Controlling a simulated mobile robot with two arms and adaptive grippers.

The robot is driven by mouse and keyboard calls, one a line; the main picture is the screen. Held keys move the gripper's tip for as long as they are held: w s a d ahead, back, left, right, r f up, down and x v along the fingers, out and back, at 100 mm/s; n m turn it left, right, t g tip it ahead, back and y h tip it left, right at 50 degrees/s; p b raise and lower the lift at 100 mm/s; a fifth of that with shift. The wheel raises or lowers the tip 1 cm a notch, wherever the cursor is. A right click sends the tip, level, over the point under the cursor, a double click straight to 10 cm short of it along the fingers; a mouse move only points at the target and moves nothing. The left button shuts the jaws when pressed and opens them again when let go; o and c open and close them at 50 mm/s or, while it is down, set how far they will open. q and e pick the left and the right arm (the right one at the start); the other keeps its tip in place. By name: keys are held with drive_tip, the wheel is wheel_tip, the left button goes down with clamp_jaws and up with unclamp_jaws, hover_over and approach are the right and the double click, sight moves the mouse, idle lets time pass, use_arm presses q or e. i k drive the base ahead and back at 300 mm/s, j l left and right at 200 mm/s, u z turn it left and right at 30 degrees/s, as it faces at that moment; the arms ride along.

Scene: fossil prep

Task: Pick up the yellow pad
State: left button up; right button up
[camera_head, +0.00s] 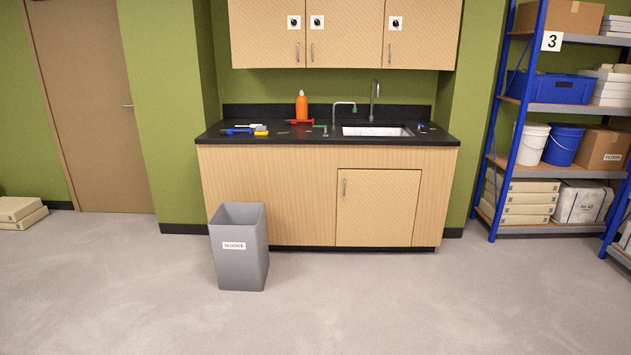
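A small yellow item (261,133), which looks like the yellow pad, lies on the black countertop (300,140) towards its left front edge. A small pale piece appears on or against it; I cannot tell which at this size. The counter stands across the room, well away from me. Neither of my grippers shows in the head view.
A grey bin (239,250) stands on the floor before the cabinet's left part. An orange bottle (302,107), red tool (300,121) and sink (376,131) are on the counter. A blue shelf rack (503,120) stands right.

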sight(260, 130)
drive_tip(key=i, duration=2.35)
